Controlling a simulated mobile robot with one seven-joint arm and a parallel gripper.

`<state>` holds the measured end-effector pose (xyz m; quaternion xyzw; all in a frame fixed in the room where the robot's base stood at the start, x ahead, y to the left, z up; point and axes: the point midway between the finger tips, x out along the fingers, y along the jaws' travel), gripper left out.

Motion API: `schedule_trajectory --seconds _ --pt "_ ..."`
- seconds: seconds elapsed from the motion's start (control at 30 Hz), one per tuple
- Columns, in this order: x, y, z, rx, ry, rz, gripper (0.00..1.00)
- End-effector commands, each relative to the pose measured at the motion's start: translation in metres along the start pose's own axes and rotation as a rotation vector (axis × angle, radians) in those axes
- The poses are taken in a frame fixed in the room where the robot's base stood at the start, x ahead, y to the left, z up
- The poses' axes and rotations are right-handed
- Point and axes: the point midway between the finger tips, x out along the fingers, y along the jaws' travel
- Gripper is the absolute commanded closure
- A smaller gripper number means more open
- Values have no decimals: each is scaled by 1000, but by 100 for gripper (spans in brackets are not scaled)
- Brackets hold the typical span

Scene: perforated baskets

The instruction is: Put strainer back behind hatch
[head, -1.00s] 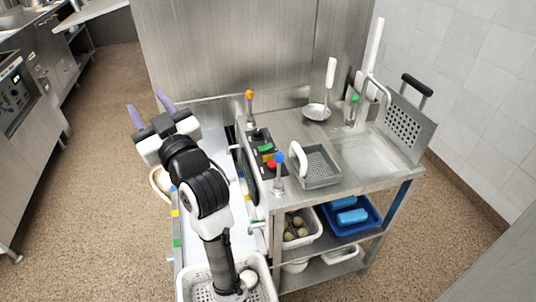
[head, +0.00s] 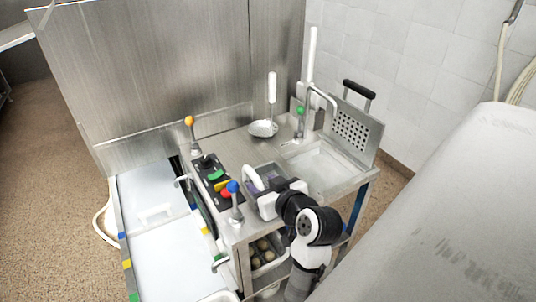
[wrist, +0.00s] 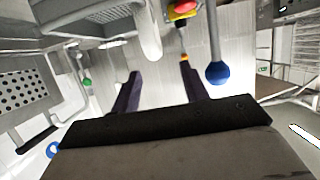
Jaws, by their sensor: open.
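A grey perforated basket (head: 258,172) with an upright white handle (head: 251,178) sits on the steel cart top; I take it for the strainer. The handle also shows in the wrist view (wrist: 149,30). A perforated plate with a black handle (head: 353,130) stands tilted at the sink's right edge; it shows at left in the wrist view (wrist: 22,92). Which part is the hatch, I cannot tell. My gripper (head: 262,184) is at the basket's front right, its body hiding part of it. In the wrist view its dark purple fingers (wrist: 160,70) are apart with nothing between them.
Orange (head: 189,120), blue (head: 233,186) and green (head: 300,110) knobs stick up from the cart. A ladle (head: 263,128) with an upright white handle stands behind. The sink (head: 325,168) is at right. A large pale surface (head: 450,200) fills the right foreground.

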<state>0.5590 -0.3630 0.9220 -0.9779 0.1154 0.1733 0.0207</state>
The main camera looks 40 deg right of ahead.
Motion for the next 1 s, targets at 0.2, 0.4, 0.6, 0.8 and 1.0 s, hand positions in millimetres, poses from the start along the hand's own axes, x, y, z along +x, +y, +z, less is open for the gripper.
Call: schedule_trajectory --seconds 0.2,0.4,0.6,0.8,1.0 --pt "31 0 1 -1 1 -1 55" --pt "47 3 4 0 1 1 55" --pt "77 8 6 -1 0 -1 55" --pt "87 8 4 -1 1 1 55" --pt "87 8 4 0 1 1 61"
